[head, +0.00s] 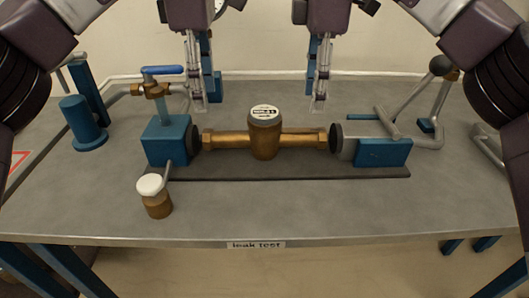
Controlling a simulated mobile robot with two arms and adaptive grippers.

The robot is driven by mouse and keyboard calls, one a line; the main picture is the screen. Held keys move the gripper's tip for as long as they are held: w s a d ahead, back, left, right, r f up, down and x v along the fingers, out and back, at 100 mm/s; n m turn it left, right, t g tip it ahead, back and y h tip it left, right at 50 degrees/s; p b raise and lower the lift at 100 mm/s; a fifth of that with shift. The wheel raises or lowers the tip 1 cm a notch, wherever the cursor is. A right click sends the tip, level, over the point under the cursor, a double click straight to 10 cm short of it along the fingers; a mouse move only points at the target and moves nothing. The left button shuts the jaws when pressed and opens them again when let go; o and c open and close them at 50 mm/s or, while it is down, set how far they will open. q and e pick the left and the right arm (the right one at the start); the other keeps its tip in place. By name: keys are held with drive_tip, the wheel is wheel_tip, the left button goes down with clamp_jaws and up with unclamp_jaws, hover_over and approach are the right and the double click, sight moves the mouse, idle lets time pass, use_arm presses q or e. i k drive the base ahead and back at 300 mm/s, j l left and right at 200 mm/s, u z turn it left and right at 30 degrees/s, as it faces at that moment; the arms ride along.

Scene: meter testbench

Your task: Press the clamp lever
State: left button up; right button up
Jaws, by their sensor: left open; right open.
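The clamp lever (408,98) is at the right of the bench in the head view, a grey bent bar raised at a slant with a dark ball knob (441,66) at its top. It joins a blue clamp block (382,153). A brass water meter (264,138) lies level between this clamp and the blue block (166,141) on the left. My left gripper (202,103) is open and empty above the meter's left end. My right gripper (318,103) is open and empty above the meter's right part, left of the lever and apart from it.
A blue-handled valve (162,71) on a pipe stands at the left back, beside a blue cylinder (84,124). A white-capped brass fitting (154,195) stands at the front left. The front of the grey bench (300,212) is clear.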

sight(440, 65)
drive_tip(key=k, duration=1.5)
